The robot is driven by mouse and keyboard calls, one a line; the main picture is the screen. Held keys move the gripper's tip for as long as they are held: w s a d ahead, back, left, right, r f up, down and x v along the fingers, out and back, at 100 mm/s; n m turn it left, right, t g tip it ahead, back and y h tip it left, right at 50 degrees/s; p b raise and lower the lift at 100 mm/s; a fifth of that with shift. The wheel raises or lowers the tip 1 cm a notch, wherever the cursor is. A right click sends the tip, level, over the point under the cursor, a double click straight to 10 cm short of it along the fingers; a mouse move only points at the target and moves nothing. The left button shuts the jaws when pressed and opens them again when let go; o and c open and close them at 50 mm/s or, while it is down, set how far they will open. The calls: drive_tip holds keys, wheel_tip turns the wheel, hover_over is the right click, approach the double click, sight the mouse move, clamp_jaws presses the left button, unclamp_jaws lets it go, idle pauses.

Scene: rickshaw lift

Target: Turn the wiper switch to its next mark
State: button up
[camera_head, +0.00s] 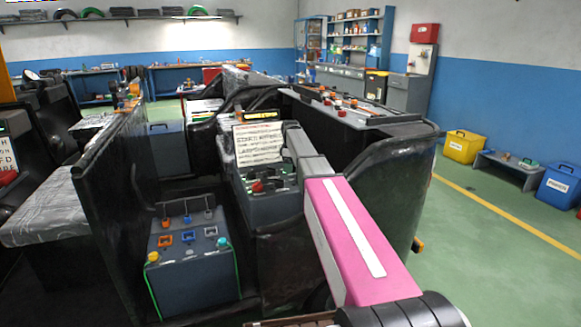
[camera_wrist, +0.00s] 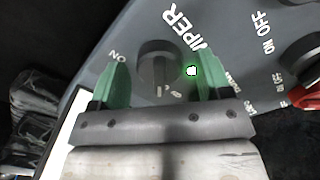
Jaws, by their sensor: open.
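The wiper switch (camera_wrist: 157,58) is a dark round knob on a grey panel (camera_wrist: 232,50) in the wrist view. White lettering beside it reads "IPER", with its first letter cut or hidden, and smaller marks surround the knob. My gripper (camera_wrist: 157,74) is open, with one green finger on each side of the knob. I cannot tell whether the fingers touch it. A small white dot with a green edge shows by the right finger. In the head view, a panel with a red knob (camera_head: 258,186) stands beyond my pink arm link; my fingers are hidden there.
In the wrist view, another dark knob (camera_wrist: 300,60) marked "ON OFF" and a red part (camera_wrist: 306,97) lie at the right. In the head view, a grey box with coloured switches (camera_head: 192,270) stands at the lower left. A dark body wall (camera_head: 385,190) rises at the right.

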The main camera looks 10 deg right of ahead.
drive_tip(key=c, duration=0.9)
drive_tip(key=shift+m, duration=0.3)
drive_tip(key=m, duration=0.9)
drive_tip(key=shift+d, duration=0.1)
drive_tip(key=m, duration=0.4)
drive_tip(key=shift+m, duration=2.2)
